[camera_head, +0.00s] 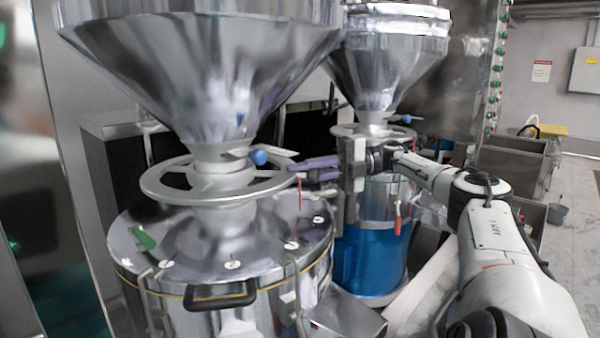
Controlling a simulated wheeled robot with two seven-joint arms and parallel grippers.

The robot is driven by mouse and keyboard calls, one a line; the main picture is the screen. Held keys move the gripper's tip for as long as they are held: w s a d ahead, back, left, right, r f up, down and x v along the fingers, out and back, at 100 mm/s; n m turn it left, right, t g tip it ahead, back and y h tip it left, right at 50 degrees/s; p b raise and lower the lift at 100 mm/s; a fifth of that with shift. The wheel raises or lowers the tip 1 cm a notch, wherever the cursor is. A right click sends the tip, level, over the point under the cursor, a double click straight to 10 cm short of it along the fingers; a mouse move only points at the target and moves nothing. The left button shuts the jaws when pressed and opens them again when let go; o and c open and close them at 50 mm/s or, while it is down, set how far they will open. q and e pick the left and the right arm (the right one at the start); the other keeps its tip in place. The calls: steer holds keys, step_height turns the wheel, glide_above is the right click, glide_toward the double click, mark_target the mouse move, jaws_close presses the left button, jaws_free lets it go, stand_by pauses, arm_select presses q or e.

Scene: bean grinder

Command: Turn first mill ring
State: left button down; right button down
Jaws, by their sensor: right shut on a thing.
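The first mill ring (165,197) is a grey spoked wheel around the neck under the large front steel hopper (205,75). A blue knob (258,157) stands by the ring's back right part. My right gripper (298,170) comes in from the right, with purple fingers at the ring's right edge. It is shut on the rim; the exact contact is small and hard to make out. My left gripper is not in view.
Below the ring is a polished drum lid (200,265) with a black handle (220,297). A second hopper (385,65), its own ring and a blue container (370,255) stand behind, close to my right arm. Open floor (575,210) shows at the far right.

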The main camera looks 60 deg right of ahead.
steer(key=shift+w+d+r, duration=0.1)
steer(key=shift+d+r, duration=0.05)
steer(key=shift+d, duration=0.15)
stand_by(0.5)
steer(key=c, duration=1.8)
jaws_free()
steer(key=shift+c, duration=0.2)
